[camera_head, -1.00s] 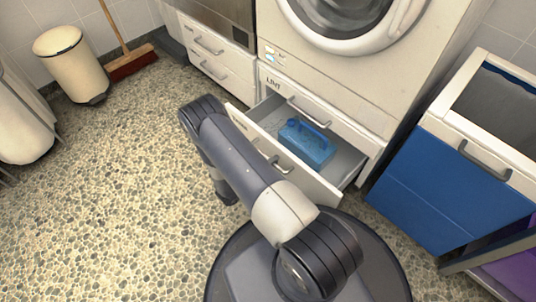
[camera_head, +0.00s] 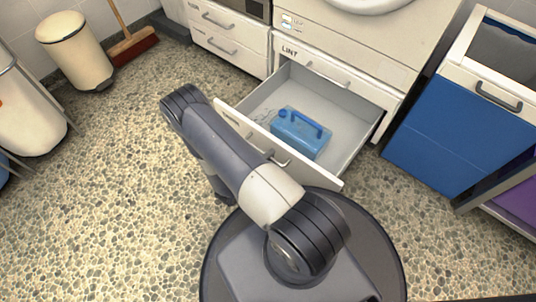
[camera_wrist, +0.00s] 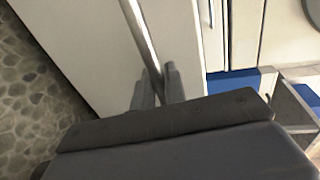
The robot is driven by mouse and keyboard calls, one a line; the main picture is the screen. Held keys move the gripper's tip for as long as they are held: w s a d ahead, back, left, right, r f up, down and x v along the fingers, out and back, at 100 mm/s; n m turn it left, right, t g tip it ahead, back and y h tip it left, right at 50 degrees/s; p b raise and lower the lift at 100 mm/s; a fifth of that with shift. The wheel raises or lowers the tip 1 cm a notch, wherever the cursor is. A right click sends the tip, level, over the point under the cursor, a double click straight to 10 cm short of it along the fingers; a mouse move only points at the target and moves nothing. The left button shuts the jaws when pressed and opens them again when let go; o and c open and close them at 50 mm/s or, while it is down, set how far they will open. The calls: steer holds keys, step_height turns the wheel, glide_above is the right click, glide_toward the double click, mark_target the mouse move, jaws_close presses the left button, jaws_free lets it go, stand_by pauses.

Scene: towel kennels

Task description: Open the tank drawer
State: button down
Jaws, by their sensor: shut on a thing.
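The open tank drawer (camera_head: 318,177) is pulled well out below the white machine. A blue tank (camera_head: 299,131) with a handle lies inside it on the grey floor. The drawer's bar handle (camera_head: 282,161) is partly hidden by my arm. In the wrist view the handle bar (camera_wrist: 142,38) runs between the fingers of my gripper (camera_wrist: 158,84), which is shut on it, against the pale drawer front (camera_wrist: 85,45). My gripper is hidden behind my arm in the head view.
A shut drawer front marked LINT (camera_head: 345,72) is above the open drawer. A blue-fronted cabinet (camera_head: 450,135) stands at right. A cream bin (camera_head: 75,50) and a broom (camera_head: 133,45) stand at back left.

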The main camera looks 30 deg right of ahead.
steer(key=shift+s+a, duration=0.1)
steer(key=c, duration=1.6)
jaws_free()
steer(key=shift+o, duration=0.2)
steer(key=p+v, duration=0.3)
steer(key=v, duration=0.7)
steer(key=shift+a, duration=0.35)
steer(key=shift+s, duration=0.1)
steer(key=shift+b+x, duration=1.5)
steer(key=shift+x, duration=3.9)
steer(key=shift+r, duration=0.15)
